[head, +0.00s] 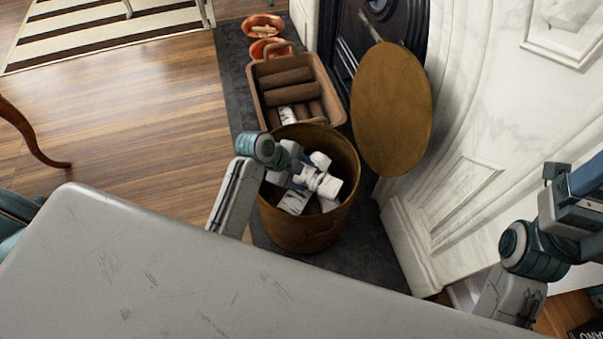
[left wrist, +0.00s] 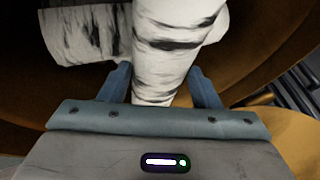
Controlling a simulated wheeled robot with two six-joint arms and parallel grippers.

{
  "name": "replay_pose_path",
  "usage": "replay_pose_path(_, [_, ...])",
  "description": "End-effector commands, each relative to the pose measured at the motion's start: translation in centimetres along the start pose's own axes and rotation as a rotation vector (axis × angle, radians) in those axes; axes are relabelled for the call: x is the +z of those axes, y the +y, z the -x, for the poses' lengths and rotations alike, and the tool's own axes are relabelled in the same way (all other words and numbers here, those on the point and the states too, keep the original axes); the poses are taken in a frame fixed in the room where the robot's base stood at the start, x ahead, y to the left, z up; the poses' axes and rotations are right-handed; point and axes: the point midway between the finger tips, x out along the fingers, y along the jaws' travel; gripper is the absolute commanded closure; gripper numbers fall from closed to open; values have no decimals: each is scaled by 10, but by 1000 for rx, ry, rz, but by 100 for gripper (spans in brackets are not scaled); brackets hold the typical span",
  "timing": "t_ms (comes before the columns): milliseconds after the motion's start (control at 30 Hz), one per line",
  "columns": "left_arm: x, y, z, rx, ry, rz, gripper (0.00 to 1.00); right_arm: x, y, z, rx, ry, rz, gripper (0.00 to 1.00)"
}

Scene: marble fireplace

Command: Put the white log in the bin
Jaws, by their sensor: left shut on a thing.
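My left gripper (head: 302,176) is over the mouth of the round brown bin (head: 305,235). It is shut on a white log with dark bark marks, which shows large between the fingers in the left wrist view (left wrist: 170,50). In the head view the held log (head: 325,185) appears inside or just above the bin's rim, and whether it rests on anything cannot be told. Other white logs (head: 294,202) lie in the bin. Another white log (left wrist: 85,35) lies beside the held one in the left wrist view. My right gripper (head: 580,200) is at the right edge, away from the bin.
A rectangular copper-coloured tub (head: 262,110) behind the bin holds several brown logs (head: 290,93) and a white one (head: 288,115). A round brown lid (head: 392,110) stands by the marble fireplace (head: 470,130). Two small orange pots (head: 262,26) are farther back. Wooden floor (head: 150,110) is clear left.

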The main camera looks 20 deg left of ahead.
Motion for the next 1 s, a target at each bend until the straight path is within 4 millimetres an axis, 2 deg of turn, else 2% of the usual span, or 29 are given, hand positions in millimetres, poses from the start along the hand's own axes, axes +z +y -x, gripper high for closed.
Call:
replay_pose_path(233, [2, 1, -3, 0, 1, 1, 100, 0, 0, 0, -3, 1, -1, 16])
replay_pose_path(267, [2, 1, -3, 1, 1, 1, 39, 0, 0, 0, -4, 0, -1, 16])
replay_pose_path(367, [2, 1, -3, 2, 1, 1, 21, 0, 0, 1, -7, -3, -1, 16])
replay_pose_path(733, [0, -1, 3, 0, -1, -1, 21, 0, -1, 2, -14, -12, -3, 16])
replay_pose_path(867, [-1, -2, 25, 0, -3, -2, 21, 0, 0, -8, -13, -9, -7, 16])
replay_pose_path(1000, [-1, -2, 57, 0, -5, -3, 21, -3, 1, -18, -21, -3, -14, 16])
